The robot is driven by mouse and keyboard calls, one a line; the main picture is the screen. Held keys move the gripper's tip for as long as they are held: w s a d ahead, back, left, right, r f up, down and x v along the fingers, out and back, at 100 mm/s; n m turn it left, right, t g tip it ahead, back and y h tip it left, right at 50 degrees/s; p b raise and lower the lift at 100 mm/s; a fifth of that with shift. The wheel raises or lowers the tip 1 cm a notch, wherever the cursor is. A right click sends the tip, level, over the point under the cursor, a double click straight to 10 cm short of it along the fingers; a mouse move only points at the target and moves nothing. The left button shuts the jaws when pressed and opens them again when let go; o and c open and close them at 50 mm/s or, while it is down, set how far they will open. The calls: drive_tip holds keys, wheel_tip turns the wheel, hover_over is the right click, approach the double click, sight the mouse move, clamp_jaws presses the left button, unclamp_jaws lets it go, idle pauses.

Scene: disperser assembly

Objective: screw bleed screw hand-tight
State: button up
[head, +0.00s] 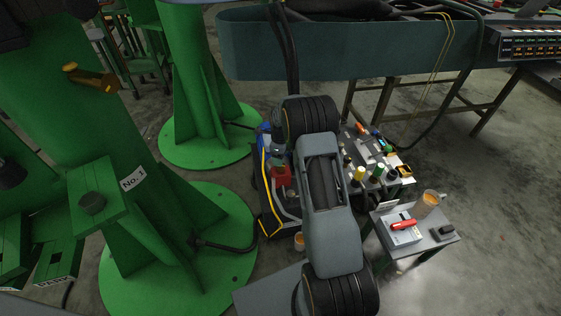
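I cannot make out the bleed screw in the head view. My arm crosses the middle of the picture and covers part of the cart behind it. A dark hose (225,246) comes out near the foot of the stand.
A cart behind my arm carries a red container (281,176) and several small tools and bottles. Bare floor lies at the far right.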

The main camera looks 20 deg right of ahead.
wheel_tip(320, 180, up, 8)
drive_tip(key=p, duration=0.1)
idle(0.7)
drive_tip(key=s+a+r+n+t+p, duration=0.1)
drive_tip(key=s+a+r+n+p, duration=0.3)
drive_tip(key=r, duration=0.9)
drive_tip(key=s+a+r+n+t+p, duration=0.1)
drive_tip(key=s+a+r+n+p, duration=0.3)
drive_tip(key=s+r+n+p, duration=0.7)
drive_tip(key=s+a+r+n+t+p, duration=0.1)
drive_tip(key=s+a+r+n+p, duration=0.3)
drive_tip(key=s+r+n+p, duration=0.4)
drive_tip(key=s+r+n, duration=0.3)
drive_tip(key=s+r, duration=0.1)
drive_tip(key=r, duration=0.3)
drive_tip(key=shift+s+n+t, duration=0.3)
drive_tip(key=shift+s, duration=0.05)
drive_tip(key=shift+c, duration=0.3)
